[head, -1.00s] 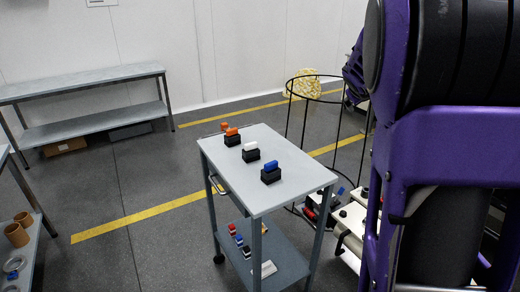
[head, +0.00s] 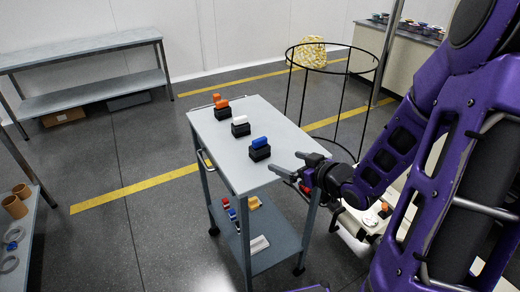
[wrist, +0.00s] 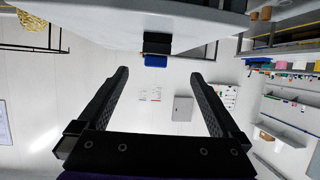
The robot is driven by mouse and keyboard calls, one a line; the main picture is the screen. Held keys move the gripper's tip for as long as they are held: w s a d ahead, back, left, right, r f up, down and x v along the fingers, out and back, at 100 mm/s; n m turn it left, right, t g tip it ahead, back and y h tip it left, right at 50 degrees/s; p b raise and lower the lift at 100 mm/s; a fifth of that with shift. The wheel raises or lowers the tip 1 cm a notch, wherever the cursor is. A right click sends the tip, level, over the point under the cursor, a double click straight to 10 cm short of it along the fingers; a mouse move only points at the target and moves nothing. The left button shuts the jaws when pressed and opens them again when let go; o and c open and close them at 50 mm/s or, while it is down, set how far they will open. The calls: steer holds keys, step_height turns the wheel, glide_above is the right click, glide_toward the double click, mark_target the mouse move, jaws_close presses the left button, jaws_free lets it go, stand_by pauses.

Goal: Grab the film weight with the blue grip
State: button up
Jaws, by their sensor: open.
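The film weight with the blue grip (head: 260,148) is a black block topped by a blue bar, standing near the front right end of the grey cart top. In the wrist view its blue grip (wrist: 156,61) shows upside down, beyond and between my fingertips. My gripper (head: 288,164) is open and empty at the cart's right edge, just right of the blue weight and apart from it. In the wrist view both fingers of my gripper (wrist: 157,78) are spread wide. Two similar weights, with a white grip (head: 240,126) and an orange grip (head: 222,110), stand farther back.
The cart top (head: 215,150) is bare around the weights. Its lower shelf (head: 275,240) holds small coloured items. A black wire hoop stand (head: 333,70) is behind the cart on the right. A grey bench (head: 85,45) stands at the back left.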

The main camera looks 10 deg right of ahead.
mark_target(263, 150)
steer(key=b+x, duration=0.2)
steer(key=x, duration=0.8)
steer(key=shift+f, duration=0.15)
steer(key=shift+w+d+r+b+x, duration=0.1)
steer(key=shift+b+x, duration=0.05)
steer(key=shift+x, duration=0.85)
steer(key=shift+w+d+r+b+x, duration=0.1)
steer(key=shift+x, duration=0.9)
steer(key=shift+w+d+b+x, duration=0.1)
steer(key=shift+b+x, duration=0.05)
steer(key=shift+x, duration=0.8)
steer(key=shift+s, duration=0.1)
steer(key=shift+c, duration=0.3)
steer(key=shift+r, duration=0.1)
jaws_close()
